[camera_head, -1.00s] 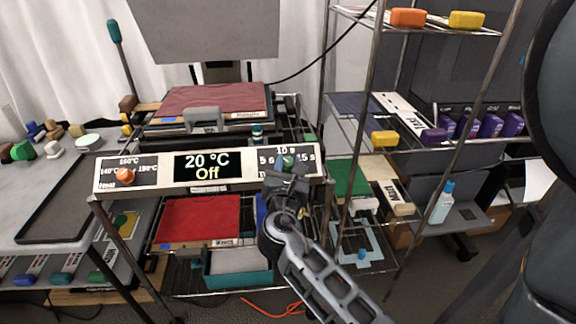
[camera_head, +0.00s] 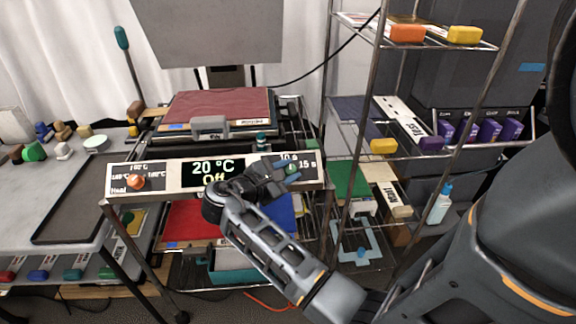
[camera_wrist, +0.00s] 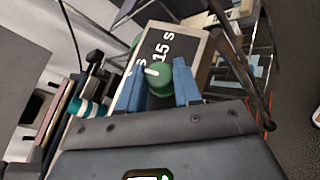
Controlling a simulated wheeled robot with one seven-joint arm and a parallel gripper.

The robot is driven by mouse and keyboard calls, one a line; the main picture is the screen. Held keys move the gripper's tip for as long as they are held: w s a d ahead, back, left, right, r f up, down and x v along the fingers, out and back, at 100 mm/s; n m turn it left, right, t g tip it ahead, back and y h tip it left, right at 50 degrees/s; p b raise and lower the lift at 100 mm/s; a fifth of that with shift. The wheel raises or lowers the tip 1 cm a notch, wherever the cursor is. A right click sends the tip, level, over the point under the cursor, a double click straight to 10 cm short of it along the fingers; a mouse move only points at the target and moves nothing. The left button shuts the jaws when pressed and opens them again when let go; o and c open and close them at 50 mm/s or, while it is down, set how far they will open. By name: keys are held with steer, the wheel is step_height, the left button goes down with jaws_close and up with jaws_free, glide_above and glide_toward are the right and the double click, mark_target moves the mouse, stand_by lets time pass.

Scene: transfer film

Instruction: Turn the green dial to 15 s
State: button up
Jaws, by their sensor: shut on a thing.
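The green dial (camera_head: 291,168) is on the right end of the pale control panel (camera_head: 232,178), partly covered by my gripper (camera_head: 289,171) in the head view. In the wrist view, the green dial (camera_wrist: 160,80) sits between the two blue fingertips of my gripper (camera_wrist: 158,90), which is shut on it. The dial's white mark points left in that view, towards a partly hidden label ending in "s". The "15 s" label (camera_wrist: 164,48) is above the dial there. In the head view, "15 s" is just right of the dial; "5 s" is hidden.
The panel's display (camera_head: 212,173) reads "20 °C" and "Off". An orange heat dial (camera_head: 135,182) is at the panel's left. A press with a red pad (camera_head: 218,105) stands behind. A wire shelf post (camera_head: 362,110) rises close to the right.

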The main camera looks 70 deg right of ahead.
steer(key=m+y, duration=0.1)
steer(key=m+g+y+p, duration=0.1)
steer(key=m, duration=0.1)
steer(key=m+g+y+p, duration=0.1)
steer(key=m+y, duration=0.1)
steer(key=shift+w+d+r, duration=0.15)
steer(key=shift+w+r, duration=0.05)
steer(key=shift+r, duration=0.05)
steer(key=m+y, duration=0.3)
steer(key=shift+w, duration=0.1)
steer(key=shift+d+m+y, duration=0.15)
steer(key=shift+m+y, duration=0.75)
steer(key=o, duration=1)
steer(key=shift+o, duration=0.2)
steer(key=shift+v, duration=3.8)
